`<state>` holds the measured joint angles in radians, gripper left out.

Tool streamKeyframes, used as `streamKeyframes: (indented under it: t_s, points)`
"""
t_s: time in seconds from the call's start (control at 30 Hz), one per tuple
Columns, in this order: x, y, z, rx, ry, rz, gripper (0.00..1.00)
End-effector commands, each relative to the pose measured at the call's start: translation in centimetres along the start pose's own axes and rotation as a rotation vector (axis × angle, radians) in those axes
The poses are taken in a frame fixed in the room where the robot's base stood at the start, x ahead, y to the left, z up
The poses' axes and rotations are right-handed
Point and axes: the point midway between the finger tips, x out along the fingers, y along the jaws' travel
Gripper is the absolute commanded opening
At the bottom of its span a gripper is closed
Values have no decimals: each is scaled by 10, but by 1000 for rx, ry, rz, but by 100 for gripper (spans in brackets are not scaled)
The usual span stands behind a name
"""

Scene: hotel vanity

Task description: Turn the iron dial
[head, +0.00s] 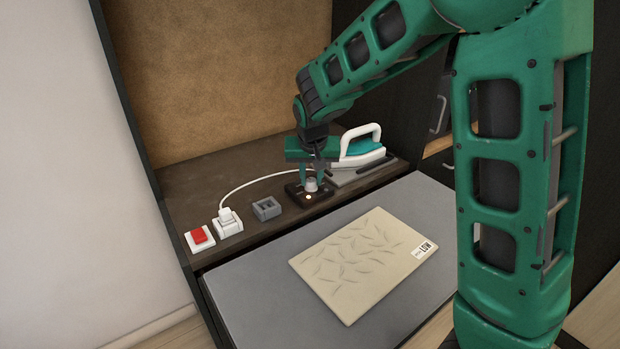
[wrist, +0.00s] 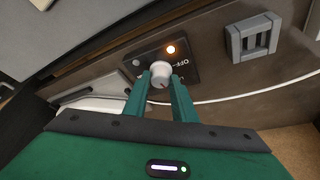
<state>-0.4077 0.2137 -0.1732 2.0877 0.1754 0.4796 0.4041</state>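The iron dial (wrist: 160,74) is a small pale grey round knob on a dark panel (wrist: 185,57) with OFF lettering; other lettering is partly hidden by my fingers. In the head view the dial (head: 311,185) is on the dark panel on the wooden shelf. My gripper (wrist: 161,84) has one green finger on each side of the dial, with no clear gap showing. In the head view my gripper (head: 312,177) points down over the dial. The iron (head: 360,150), white and teal, rests behind, right of the gripper.
A white cord runs along the shelf from a white plug (head: 227,217). A red switch (head: 199,235) and a grey square block (head: 266,208) sit left of the panel. A beige board (head: 350,275) marked LOW lies on the grey surface (head: 237,287) in front.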

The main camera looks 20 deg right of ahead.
Motion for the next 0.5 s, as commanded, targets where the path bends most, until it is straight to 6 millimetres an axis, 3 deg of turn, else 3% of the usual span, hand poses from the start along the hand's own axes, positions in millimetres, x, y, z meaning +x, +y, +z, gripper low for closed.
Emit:
streamKeyframes:
  t_s: [0.5]
  points:
    - [0, 2, -1, -286, 1, -120, 2]
